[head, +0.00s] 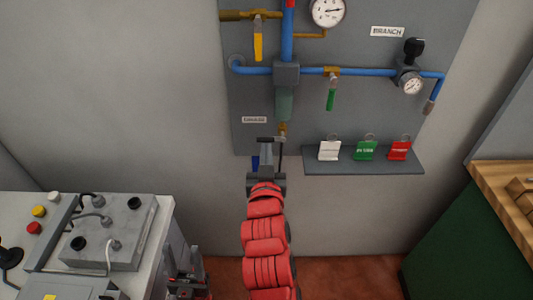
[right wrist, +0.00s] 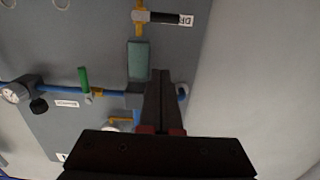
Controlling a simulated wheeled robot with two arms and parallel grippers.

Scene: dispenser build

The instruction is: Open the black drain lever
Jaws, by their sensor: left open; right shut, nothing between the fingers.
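The black drain lever (right wrist: 168,18) shows at the top of the right wrist view, with a partly cut-off white label near its end. It sticks out sideways from a brass valve (right wrist: 140,14) beyond the green-grey bowl (right wrist: 138,60). In the head view the valve (head: 283,128) sits under the bowl (head: 284,104), and the lever (head: 268,139) lies roughly level, pointing left. My right gripper (head: 266,147) is shut and empty close to the lever; its fingers (right wrist: 161,76) look apart from it in the wrist view. My left gripper (head: 187,262) is open at lower left.
A shelf (head: 362,166) with white, green and red tags juts out right of the valve. Yellow (head: 258,45) and green (head: 331,100) levers hang from the pipes above. A bench with a control box (head: 112,232) stands left; a wood-topped green cabinet (head: 455,240) stands right.

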